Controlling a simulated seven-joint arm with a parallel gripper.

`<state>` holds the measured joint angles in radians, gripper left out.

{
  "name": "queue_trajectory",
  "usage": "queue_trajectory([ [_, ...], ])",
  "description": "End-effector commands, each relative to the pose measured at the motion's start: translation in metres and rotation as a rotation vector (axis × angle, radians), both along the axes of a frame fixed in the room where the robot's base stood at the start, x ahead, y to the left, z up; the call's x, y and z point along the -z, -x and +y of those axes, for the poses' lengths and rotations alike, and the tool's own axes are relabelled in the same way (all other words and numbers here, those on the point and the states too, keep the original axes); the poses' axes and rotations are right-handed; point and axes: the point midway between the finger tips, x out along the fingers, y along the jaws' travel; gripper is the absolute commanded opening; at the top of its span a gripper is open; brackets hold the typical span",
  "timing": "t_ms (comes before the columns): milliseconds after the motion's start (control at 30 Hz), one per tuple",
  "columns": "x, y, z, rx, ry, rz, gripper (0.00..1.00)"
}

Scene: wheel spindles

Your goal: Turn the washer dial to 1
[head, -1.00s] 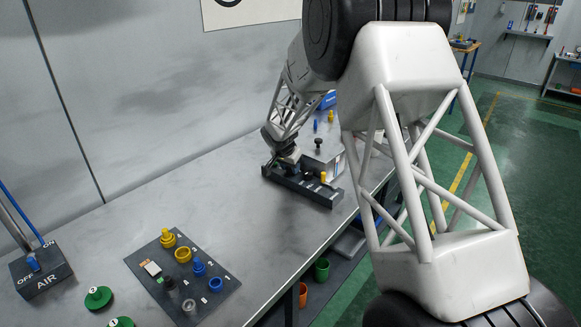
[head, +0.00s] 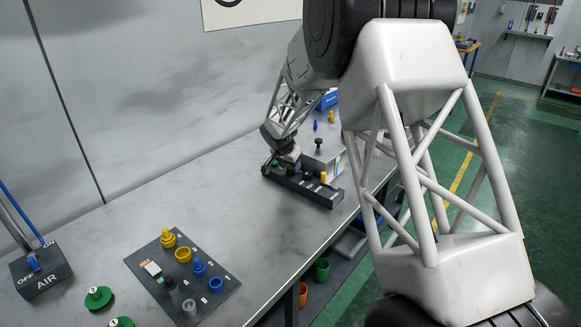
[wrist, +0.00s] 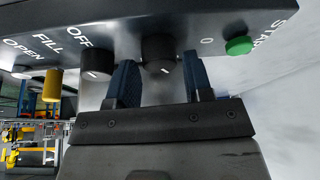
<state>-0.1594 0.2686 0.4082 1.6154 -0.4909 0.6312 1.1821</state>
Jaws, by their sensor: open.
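The dark control box (head: 315,192) lies at the back of the bench in the head view. In the wrist view its panel (wrist: 130,20) carries two black dials. One black dial (wrist: 158,50) sits between the spread fingers of my gripper (wrist: 161,75), near a "0" mark. The other black dial (wrist: 97,60) stands just outside the fingers, near "OFF". My gripper is open, and I cannot tell whether either finger touches the dial. No "1" mark is readable. In the head view my gripper (head: 287,160) is small, over the box's left end.
On the panel a green button (wrist: 238,46) is on one side and a yellow knob (wrist: 52,85) on the other. A mat with small parts (head: 218,288), green discs (head: 98,297) and an AIR switch box (head: 42,275) stand nearer. The middle of the bench is bare.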

Motion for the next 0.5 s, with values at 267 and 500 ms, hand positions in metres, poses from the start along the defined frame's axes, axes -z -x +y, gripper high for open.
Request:
queue_trajectory([
  [267,-0.031,0.010,0.008,0.000,0.000,-0.002,0.47],
  [500,-0.055,0.018,0.014,0.000,-0.001,-0.001,0.47],
])
